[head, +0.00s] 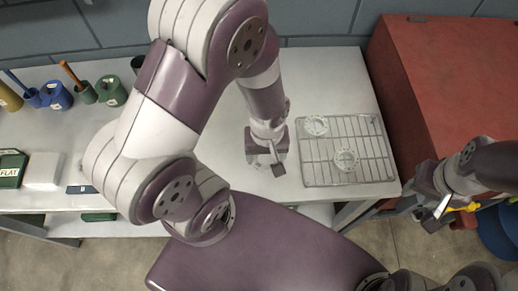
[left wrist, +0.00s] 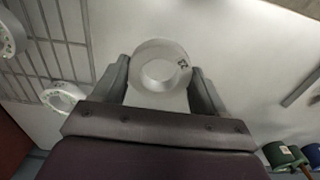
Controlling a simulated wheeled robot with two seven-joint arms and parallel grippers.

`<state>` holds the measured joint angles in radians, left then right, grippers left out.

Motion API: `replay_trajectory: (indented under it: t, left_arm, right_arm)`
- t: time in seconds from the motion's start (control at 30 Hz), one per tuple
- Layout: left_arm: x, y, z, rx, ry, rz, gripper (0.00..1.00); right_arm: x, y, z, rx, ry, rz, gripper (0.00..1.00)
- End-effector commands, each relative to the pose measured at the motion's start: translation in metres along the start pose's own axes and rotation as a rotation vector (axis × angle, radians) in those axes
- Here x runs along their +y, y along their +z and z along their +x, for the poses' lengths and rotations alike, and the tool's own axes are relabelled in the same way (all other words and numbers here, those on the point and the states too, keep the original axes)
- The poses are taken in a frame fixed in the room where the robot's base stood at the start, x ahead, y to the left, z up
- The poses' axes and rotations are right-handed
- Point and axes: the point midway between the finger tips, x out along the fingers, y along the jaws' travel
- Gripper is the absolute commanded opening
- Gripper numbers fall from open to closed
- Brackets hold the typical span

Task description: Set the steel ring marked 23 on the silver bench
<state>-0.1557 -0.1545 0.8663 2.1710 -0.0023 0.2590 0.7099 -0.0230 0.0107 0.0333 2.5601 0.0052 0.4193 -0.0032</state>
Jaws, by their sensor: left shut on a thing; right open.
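My left gripper (left wrist: 161,82) is shut on this ring, one finger at each side. In the head view my left gripper (head: 272,166) points down over the silver bench (head: 240,182), left of the wire rack; the held ring is mostly hidden there. How far it is above the bench I cannot tell. My right gripper (head: 437,210) is open and empty, off the bench's right end.
The wire rack (head: 327,177) carries two pale rings, one at the back left (head: 315,125) and one near the middle (head: 346,160). A red cabinet (head: 430,85) stands at the right. Blue and green pots (head: 111,91) stand at the left.

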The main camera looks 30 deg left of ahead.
Motion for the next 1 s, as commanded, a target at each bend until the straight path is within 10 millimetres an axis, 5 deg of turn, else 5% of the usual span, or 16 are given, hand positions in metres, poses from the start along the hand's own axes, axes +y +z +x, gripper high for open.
replay_trajectory:
  t: [0.2,0.43,0.83,0.87,0.9,1.0]
  left_arm:
    - [-0.006,-0.032,0.02,-0.001,0.0,0.0,0.23]
    - [-0.006,-0.033,0.057,-0.001,-0.001,0.003,0.23]
    - [-0.005,-0.033,0.064,0.001,0.001,0.002,0.23]
    - [-0.005,-0.033,0.063,0.001,0.001,0.002,0.81]
    - [-0.005,-0.033,0.063,0.001,0.001,0.002,0.94]
    - [-0.005,-0.033,0.063,0.001,0.001,0.002,0.97]
  right_arm:
    - [0.0,0.0,-0.002,0.0,0.0,0.0,0.43]
    - [0.0,0.0,-0.002,0.0,0.0,0.0,0.43]
    - [0.0,0.0,0.001,0.0,0.0,0.0,0.43]
    - [0.0,0.0,0.0,0.0,0.0,0.0,0.43]
    - [0.0,0.0,0.0,0.0,0.0,0.0,0.43]
    - [0.0,0.0,0.0,0.0,0.0,0.0,0.43]
